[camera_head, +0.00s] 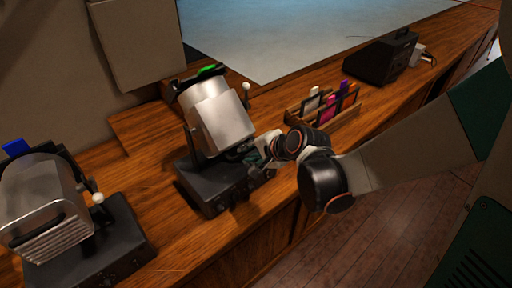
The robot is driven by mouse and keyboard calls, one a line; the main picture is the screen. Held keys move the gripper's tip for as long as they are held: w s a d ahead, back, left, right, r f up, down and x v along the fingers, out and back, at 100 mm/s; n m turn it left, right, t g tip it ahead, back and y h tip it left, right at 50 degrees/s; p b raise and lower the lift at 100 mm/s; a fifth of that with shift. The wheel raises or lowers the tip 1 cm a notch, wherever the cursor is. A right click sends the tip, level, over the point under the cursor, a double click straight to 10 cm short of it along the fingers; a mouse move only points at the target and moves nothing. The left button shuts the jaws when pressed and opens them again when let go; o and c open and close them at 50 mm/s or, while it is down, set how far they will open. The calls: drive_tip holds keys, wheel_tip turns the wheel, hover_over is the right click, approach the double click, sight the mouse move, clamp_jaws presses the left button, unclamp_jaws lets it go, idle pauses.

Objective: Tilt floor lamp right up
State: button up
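The right floor lamp (219,124) stands on the wooden desk near the picture's middle. It has a silver housing on a black base (212,190), with a white knob at its upper right and a green part on top. The housing is tilted. My gripper (256,162) is at the right side of this lamp, close to the lower edge of the housing and the base. It looks very near the lamp, but I cannot tell whether it touches. The fingers are small and dark here, so their opening is unclear.
A second, similar lamp (46,205) stands at the left. A wooden holder (325,118) with colored cards and a black box-shaped device (381,58) stand further right on the desk. The wooden floor (350,240) in front is clear.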

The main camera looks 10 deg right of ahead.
drive_tip(key=v, duration=1.2)
drive_tip(key=shift+f, duration=0.1)
